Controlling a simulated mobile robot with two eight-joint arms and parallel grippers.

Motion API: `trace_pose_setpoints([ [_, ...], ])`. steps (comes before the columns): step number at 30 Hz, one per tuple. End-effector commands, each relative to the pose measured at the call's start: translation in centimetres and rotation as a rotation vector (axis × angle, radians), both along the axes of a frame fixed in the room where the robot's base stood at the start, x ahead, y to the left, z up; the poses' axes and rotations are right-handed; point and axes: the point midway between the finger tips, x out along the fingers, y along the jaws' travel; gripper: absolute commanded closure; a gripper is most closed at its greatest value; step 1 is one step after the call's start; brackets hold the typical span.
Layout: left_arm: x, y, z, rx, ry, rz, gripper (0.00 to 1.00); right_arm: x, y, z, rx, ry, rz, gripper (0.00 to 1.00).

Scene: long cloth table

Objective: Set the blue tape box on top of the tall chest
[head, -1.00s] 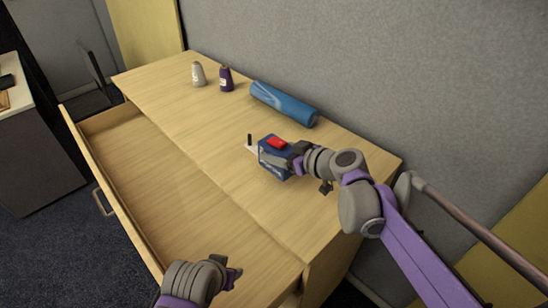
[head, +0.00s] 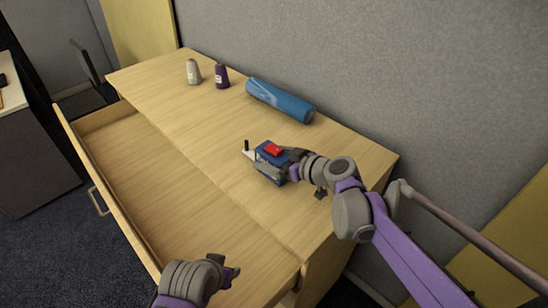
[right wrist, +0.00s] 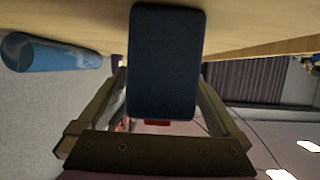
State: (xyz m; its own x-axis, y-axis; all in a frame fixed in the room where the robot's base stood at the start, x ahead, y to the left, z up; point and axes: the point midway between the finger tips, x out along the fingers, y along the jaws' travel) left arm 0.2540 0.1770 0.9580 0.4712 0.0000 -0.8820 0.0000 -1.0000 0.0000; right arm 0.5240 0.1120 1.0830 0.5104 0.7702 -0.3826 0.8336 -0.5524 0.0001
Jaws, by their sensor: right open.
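The blue tape box (head: 266,163), with a red patch on top, is at the pale wooden top of the tall chest (head: 190,120), right of its middle. It looks upright and resting there, though its underside is hidden. My right gripper (head: 276,166) is open around the box from the right. In the right wrist view the box (right wrist: 165,62) stands between the two spread fingers; whether they touch it I cannot tell. My left gripper (head: 232,274) is low in the head view, over the chest's front, away from the box; its jaw opening is unclear.
A blue cylinder (head: 280,100) lies behind the box near the grey wall (head: 380,70). A white bottle (head: 193,73) and a purple bottle (head: 221,77) stand farther left. An open, empty-looking drawer (head: 150,190) sticks out in front. The chest top left of the box is clear.

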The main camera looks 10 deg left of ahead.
Motion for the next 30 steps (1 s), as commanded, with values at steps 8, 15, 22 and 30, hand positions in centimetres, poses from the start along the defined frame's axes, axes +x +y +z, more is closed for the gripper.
trace_pose_setpoints([
  [8,0.0,0.0,0.1,0.0,-0.001,0.0,0.5,-1.5,-2.4,1.3,-0.001,0.0,-0.003,0.0],
  [15,0.1,0.0,0.2,0.0,-0.002,0.0,0.5,-4.1,-6.5,3.3,-0.001,-0.001,-0.005,0.0],
  [22,0.1,0.0,0.3,0.0,-0.002,0.0,0.5,-5.8,-8.8,4.5,0.0,-0.001,-0.002,0.0],
  [30,0.1,0.0,0.3,0.0,-0.002,0.0,0.5,-6.2,-9.3,4.8,0.0,0.0,0.0,0.0],
])
